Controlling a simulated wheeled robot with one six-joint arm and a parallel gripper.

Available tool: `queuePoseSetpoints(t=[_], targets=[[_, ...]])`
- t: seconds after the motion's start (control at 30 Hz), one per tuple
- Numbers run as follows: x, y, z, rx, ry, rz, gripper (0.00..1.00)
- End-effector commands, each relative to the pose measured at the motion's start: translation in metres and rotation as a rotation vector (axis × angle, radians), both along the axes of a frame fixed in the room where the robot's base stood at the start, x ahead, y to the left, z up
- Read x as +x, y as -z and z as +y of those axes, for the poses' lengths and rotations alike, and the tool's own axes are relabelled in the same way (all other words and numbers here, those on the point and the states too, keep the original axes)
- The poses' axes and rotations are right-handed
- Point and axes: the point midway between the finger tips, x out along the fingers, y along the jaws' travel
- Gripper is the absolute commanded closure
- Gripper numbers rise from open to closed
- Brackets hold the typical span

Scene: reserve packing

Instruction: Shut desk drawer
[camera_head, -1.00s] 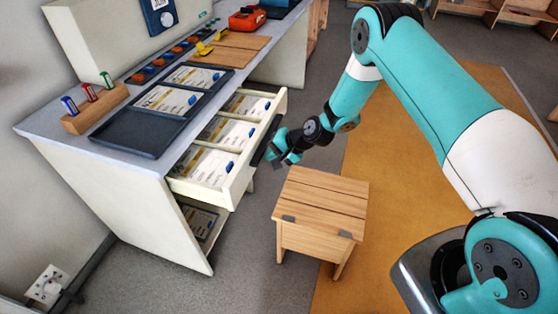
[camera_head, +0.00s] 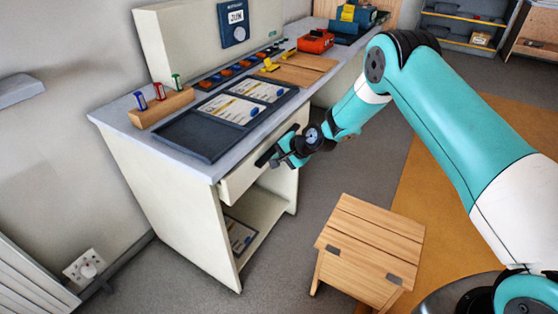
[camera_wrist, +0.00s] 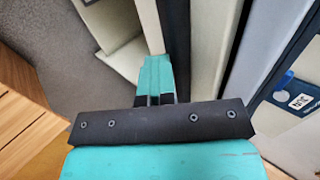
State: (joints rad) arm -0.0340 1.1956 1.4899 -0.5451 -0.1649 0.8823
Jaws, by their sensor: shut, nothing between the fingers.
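The desk drawer (camera_head: 240,182) has its cream front close under the edge of the desk (camera_head: 170,185) top, and its inside is out of sight. I cannot tell whether a small gap is left. Its dark handle (camera_head: 266,157) runs along the front, and in the wrist view the handle (camera_wrist: 176,40) is a dark bar between pale strips. My gripper (camera_head: 277,158) is shut and empty, at the drawer front beside the handle. In the wrist view the closed fingers (camera_wrist: 157,75) lie against or very near the front; contact is unclear.
A wooden stool (camera_head: 370,245) stands on the floor to the right of the desk. An open lower shelf (camera_head: 262,213) holds a card. A dark tray (camera_head: 190,135) with cards, a wooden block (camera_head: 160,108) with stamps and a red device (camera_head: 315,41) are on the desk top.

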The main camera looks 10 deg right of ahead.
Motion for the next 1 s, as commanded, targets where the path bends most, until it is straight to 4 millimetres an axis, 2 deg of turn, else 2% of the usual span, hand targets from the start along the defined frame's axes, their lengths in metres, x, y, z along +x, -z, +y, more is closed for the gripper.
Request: queuePoseSetpoints(t=[0.3,0.57,0.73,1.0], targets=[[0.003,-0.003,0.008,0.007,-0.008,-0.016,1.0],[-0.003,-0.004,0.002,0.007,-0.011,-0.013,1.0],[-0.02,-0.004,-0.016,0.001,-0.015,-0.003,1.0],[-0.052,-0.047,-0.056,0.001,-0.008,-0.005,1.0]])
